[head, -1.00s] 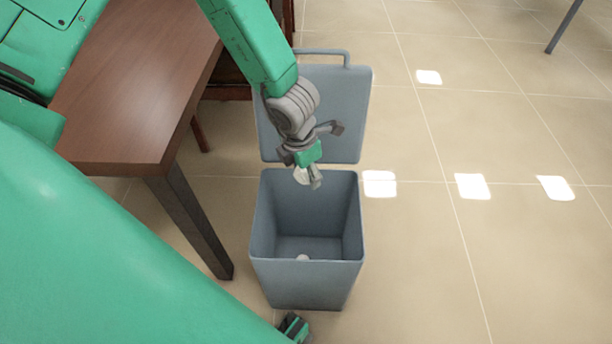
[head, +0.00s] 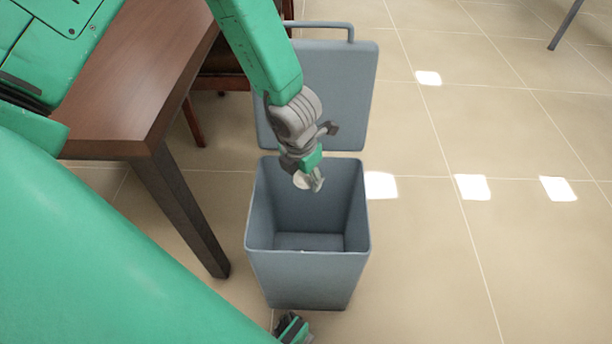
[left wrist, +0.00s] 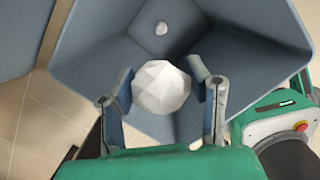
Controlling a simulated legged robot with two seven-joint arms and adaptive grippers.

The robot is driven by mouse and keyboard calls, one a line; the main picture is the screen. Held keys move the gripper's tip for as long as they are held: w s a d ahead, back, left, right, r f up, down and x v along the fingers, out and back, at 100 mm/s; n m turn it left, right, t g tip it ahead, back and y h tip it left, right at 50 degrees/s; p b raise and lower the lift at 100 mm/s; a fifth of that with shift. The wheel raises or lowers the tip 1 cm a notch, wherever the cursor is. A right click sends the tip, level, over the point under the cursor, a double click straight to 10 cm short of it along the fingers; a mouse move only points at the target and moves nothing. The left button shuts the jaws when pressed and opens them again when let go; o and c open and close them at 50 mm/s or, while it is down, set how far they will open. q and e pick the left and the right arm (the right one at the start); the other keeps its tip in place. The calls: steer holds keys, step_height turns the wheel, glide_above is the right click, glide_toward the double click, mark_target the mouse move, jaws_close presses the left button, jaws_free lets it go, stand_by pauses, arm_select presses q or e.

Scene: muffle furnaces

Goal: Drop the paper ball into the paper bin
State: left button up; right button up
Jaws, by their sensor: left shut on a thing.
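The white, faceted paper ball (left wrist: 160,87) is between the two fingers of my left gripper (left wrist: 162,92), which is shut on it. In the head view the ball (head: 300,181) shows as a small pale shape at the tip of my left gripper (head: 309,183). The grey-blue paper bin (head: 308,268) stands on the floor with its lid (head: 335,90) open at the back. The gripper and ball are over the bin's opening, towards its back side.
A small white lump (left wrist: 161,28) lies on the bin's bottom. A brown wooden table (head: 120,110) stands close to the left of the bin, its dark leg (head: 185,215) near it.

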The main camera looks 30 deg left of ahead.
mark_target(300, 175)
arm_select(q)
steer(key=o, duration=0.8)
steer(key=r, duration=0.4)
steer(key=s+r, duration=0.1)
steer(key=r, duration=0.6)
steer(key=shift+s+a+r, duration=0.1)
steer(key=shift+s+r, duration=0.2)
steer(key=shift+s, duration=0.05)
